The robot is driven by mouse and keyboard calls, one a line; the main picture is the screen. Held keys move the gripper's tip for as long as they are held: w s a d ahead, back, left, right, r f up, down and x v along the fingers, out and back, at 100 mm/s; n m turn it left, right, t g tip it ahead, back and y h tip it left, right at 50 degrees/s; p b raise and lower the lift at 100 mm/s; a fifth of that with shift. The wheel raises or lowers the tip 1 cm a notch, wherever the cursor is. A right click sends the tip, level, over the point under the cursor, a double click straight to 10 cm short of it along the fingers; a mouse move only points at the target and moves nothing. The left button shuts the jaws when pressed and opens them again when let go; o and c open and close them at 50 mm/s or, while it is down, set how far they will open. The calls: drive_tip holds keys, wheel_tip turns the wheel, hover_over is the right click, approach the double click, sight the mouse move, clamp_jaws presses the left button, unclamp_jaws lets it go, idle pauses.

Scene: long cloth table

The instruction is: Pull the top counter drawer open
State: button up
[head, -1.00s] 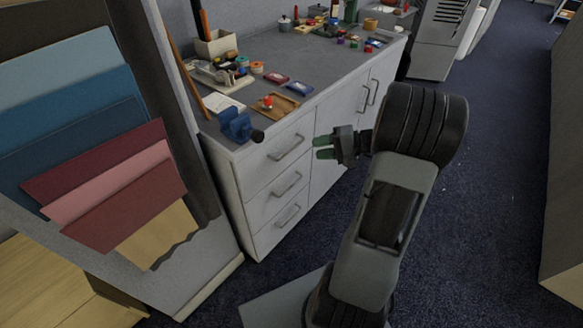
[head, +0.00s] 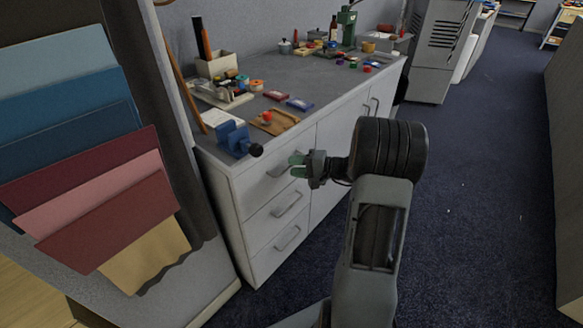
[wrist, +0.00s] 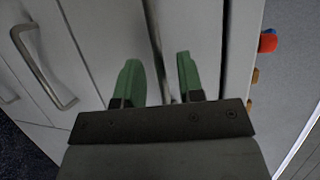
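The top drawer (head: 248,188) of the grey counter is shut, flush with the drawers below. Its metal bar handle (head: 280,169) is partly hidden by my gripper (head: 298,166) in the head view. My gripper's green fingers are at the right part of this handle. In the wrist view my gripper (wrist: 160,82) has its fingers spread apart. A thin grey bar (wrist: 157,45), seemingly the top handle, runs between them; I cannot tell whether either finger touches it. The middle drawer's handle (wrist: 45,70) shows to the left in the wrist view.
The counter top (head: 290,80) holds a blue vise (head: 235,139) with a black knob near the front edge, a wooden tray (head: 274,122) and several small items. Coloured panels (head: 90,170) stand at the left. Dark carpet (head: 480,180) is clear on the right.

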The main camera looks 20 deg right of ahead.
drive_tip(key=shift+x, duration=0.95)
clamp_jaws()
